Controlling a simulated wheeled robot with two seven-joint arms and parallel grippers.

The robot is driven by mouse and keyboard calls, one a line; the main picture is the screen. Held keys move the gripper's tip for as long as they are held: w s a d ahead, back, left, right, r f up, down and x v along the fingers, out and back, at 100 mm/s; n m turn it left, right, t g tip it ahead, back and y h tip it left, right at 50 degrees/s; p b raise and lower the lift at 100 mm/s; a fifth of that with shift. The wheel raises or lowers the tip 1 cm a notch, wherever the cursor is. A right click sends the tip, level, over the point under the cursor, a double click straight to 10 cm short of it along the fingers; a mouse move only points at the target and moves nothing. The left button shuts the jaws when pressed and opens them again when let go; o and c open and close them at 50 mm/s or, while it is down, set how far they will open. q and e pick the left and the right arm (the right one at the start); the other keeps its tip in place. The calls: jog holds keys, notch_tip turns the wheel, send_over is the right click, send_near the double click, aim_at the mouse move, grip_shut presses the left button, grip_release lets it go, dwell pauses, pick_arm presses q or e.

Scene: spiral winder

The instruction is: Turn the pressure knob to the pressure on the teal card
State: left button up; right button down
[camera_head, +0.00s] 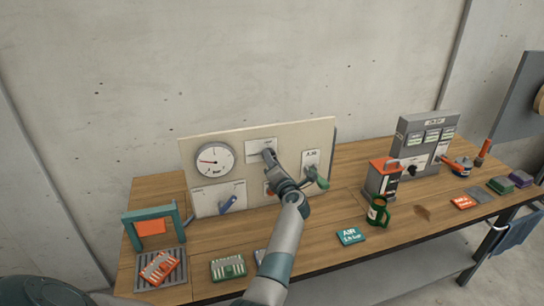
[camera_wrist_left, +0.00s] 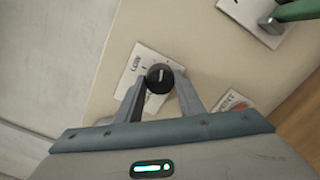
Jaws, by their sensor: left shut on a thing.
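The pale upright board (camera_head: 240,180) carries a round white gauge (camera_head: 215,160) marked Bar, its dark needle pointing left. My left gripper (camera_head: 269,157) reaches up to the board and is shut on a dark round knob. In the left wrist view the knob (camera_wrist_left: 160,77) sits between the two fingertips (camera_wrist_left: 158,82), with a pale mark on its face. A white plate (camera_wrist_left: 142,66) reading LOW lies behind it. The teal card (camera_head: 350,236) lies flat on the table and reads AIR with a bar figure too small to read surely. My right gripper is out of view.
A blue lever (camera_head: 228,204) is at the board's lower left and a green-handled lever (camera_head: 318,180) at its right.

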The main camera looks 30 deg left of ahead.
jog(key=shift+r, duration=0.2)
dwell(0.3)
pick_arm(q)
jog(key=o, duration=1.1)
jog(key=shift+c, duration=0.2)
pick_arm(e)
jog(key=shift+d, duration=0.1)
